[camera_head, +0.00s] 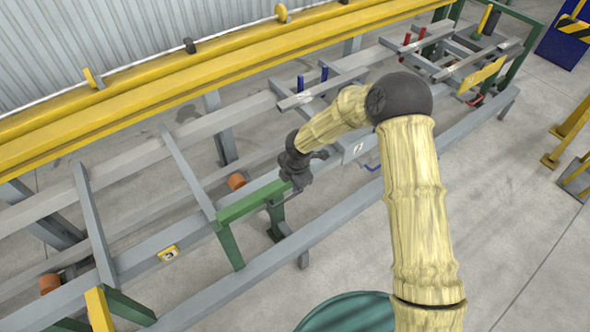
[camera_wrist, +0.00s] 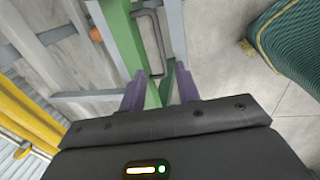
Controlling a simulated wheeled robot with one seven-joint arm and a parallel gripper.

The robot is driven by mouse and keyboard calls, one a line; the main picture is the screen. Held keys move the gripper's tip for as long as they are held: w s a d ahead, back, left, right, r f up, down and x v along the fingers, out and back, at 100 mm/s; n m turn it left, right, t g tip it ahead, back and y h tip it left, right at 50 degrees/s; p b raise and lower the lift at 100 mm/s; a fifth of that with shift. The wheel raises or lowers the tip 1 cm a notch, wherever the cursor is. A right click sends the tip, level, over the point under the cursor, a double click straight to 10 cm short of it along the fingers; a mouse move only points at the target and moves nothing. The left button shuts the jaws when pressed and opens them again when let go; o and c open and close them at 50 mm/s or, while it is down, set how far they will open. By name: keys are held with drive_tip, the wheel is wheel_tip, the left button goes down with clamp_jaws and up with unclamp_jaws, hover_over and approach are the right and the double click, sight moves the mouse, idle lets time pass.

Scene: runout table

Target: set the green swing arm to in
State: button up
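The green swing arm (camera_head: 246,204) is a bright green bar at the middle of the runout table, lying across the grey rails above darker green legs. My gripper (camera_head: 300,181) is at its right end in the head view and hides that end. In the wrist view, the two purple fingertips of my gripper (camera_wrist: 160,85) are spread apart. The green bar (camera_wrist: 126,42) runs down into the gap between them, with space visible beside it. I cannot tell whether either finger touches the bar.
Grey rails (camera_head: 240,280) run along the table's near side. A thick yellow beam (camera_head: 150,102) runs along the back. Blue pegs (camera_head: 300,84) and red pegs (camera_head: 407,39) stand farther right. A numbered plate (camera_head: 353,150) is right of my gripper.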

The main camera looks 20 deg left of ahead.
wheel_tip(320, 180, up, 8)
drive_tip(key=d, duration=0.1)
drive_tip(key=shift+s+f, duration=0.25)
drive_tip(key=shift+s, duration=0.05)
drive_tip(key=shift+d, duration=0.15)
drive_tip(key=s+d+r+m+h, duration=0.1)
drive_tip(key=s+d+r+m, duration=0.1)
drive_tip(key=d+r+m, duration=0.5)
drive_tip(key=s+d+r+m+h, duration=0.1)
drive_tip(key=s+d+m, duration=0.1)
drive_tip(key=d+m, duration=0.65)
drive_tip(key=s+d+r+m, duration=0.3)
drive_tip(key=s+d+m, duration=0.2)
drive_tip(key=d, duration=0.3)
drive_tip(key=s+d+r+m+t, duration=0.1)
drive_tip(key=s+d+r+m, duration=0.2)
drive_tip(key=s+d+m, duration=0.2)
drive_tip(key=d+m, duration=0.3)
drive_tip(key=shift+s+p, duration=0.35)
drive_tip(key=shift+p, duration=0.05)
drive_tip(key=shift+r, duration=0.1)
